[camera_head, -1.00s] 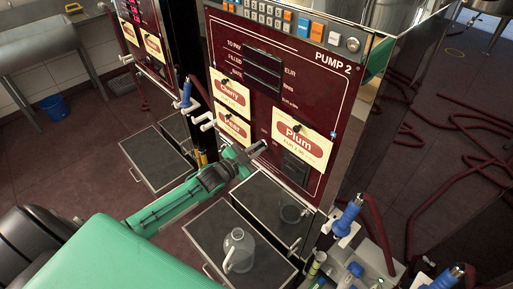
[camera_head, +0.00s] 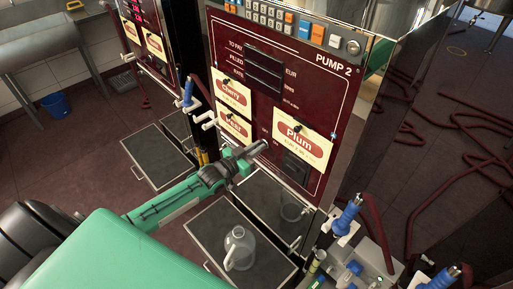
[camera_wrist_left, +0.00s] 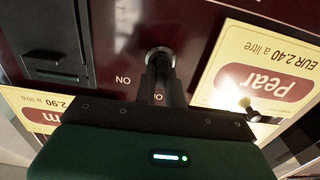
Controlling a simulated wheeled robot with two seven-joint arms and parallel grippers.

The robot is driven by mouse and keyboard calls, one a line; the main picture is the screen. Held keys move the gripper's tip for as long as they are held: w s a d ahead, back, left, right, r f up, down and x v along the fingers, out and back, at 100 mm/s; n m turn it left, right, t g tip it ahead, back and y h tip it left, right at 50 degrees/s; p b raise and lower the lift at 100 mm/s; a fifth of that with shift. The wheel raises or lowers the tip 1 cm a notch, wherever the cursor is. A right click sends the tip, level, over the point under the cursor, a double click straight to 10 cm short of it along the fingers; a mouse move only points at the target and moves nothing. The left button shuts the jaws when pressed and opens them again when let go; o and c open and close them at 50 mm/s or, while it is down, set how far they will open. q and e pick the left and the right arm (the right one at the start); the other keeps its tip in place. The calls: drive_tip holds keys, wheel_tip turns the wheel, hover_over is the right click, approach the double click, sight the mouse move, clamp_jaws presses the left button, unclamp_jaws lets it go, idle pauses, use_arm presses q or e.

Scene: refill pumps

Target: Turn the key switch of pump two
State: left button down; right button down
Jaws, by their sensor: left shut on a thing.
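The dark red pump two (camera_head: 332,92) stands in the middle of the head view, marked PUMP 2. My left gripper (camera_head: 256,150) reaches the panel at the switch from the left. In the left wrist view its dark fingers (camera_wrist_left: 160,78) are shut on the key switch and hide most of the key, so its angle cannot be told. My right gripper is not in view.
Yellow labels Cherry (camera_head: 232,93), Pear (camera_head: 234,125) and Plum (camera_head: 302,143) surround the switch. A clear jug (camera_head: 239,248) stands on a tray below. Blue-handled nozzles (camera_head: 348,215) are at lower right. Red hoses lie on the floor at right.

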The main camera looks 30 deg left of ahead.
use_arm(q)
drive_tip(key=shift+f, duration=0.1)
drive_tip(key=c, duration=1.5)
unclamp_jaws()
drive_tip(key=shift+b+v, duration=1.3)
drive_tip(key=shift+v, duration=5.65)
